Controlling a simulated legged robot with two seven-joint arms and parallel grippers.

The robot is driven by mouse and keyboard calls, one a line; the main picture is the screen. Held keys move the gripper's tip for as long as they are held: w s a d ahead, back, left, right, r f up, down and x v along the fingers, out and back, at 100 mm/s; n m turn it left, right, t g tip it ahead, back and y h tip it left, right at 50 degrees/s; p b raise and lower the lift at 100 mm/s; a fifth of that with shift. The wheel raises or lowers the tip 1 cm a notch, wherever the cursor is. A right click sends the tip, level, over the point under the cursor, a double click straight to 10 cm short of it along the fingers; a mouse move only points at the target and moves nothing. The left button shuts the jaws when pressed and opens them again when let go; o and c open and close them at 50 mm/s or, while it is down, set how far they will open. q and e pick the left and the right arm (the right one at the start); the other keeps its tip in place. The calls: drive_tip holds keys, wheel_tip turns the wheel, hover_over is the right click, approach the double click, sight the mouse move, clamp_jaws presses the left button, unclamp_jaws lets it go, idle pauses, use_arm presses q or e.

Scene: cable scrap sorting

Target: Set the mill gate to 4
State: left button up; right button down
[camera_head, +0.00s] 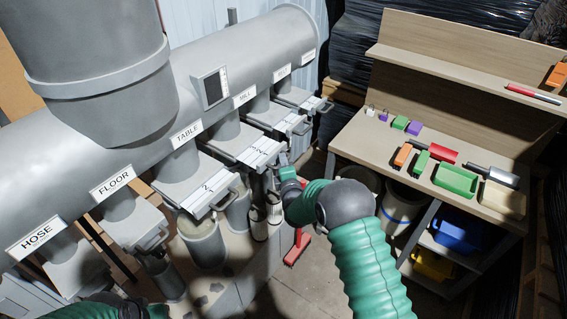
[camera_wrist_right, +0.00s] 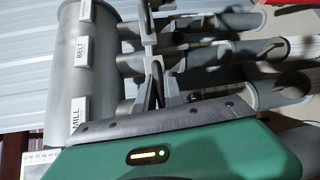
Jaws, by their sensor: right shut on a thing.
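The mill gate (camera_head: 248,146) is a grey slide plate with a white numbered scale, under the MILL label (camera_head: 244,96) on the big grey duct. The scale digits are too small to read surely. My right gripper (camera_head: 283,162) is at the front end of this gate, shut on its handle, which the jaws mostly hide. In the right wrist view the dark fingers (camera_wrist_right: 152,82) reach in between the duct's branches, and the MILL label (camera_wrist_right: 76,114) shows at left. Only a green part of my left arm shows at the bottom left of the head view; its gripper is out of sight.
The table gate (camera_head: 205,188) lies to the left, and further gates lie close on the right, under the BELT label (camera_wrist_right: 83,50) and beyond. A wooden workbench (camera_head: 370,140) with small coloured blocks and trays stands to the right. A red tool (camera_head: 298,248) is on the floor.

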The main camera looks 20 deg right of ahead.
drive_tip(key=shift+s+a+f, duration=0.1)
drive_tip(key=shift+s+f, duration=0.05)
drive_tip(key=shift+f, duration=0.2)
drive_tip(key=shift+s+d+f, duration=0.1)
drive_tip(key=shift+s+d, duration=0.9)
drive_tip(key=shift+s, duration=0.25)
drive_tip(key=c, duration=1.6)
unclamp_jaws()
drive_tip(key=shift+o, duration=0.7)
drive_tip(key=shift+d+r, duration=0.1)
drive_tip(key=shift+r, duration=0.15)
drive_tip(key=s+a+r+b, duration=0.2)
drive_tip(key=s, duration=1.4)
drive_tip(key=shift+s+a+r, duration=0.15)
drive_tip(key=shift+s, duration=0.1)
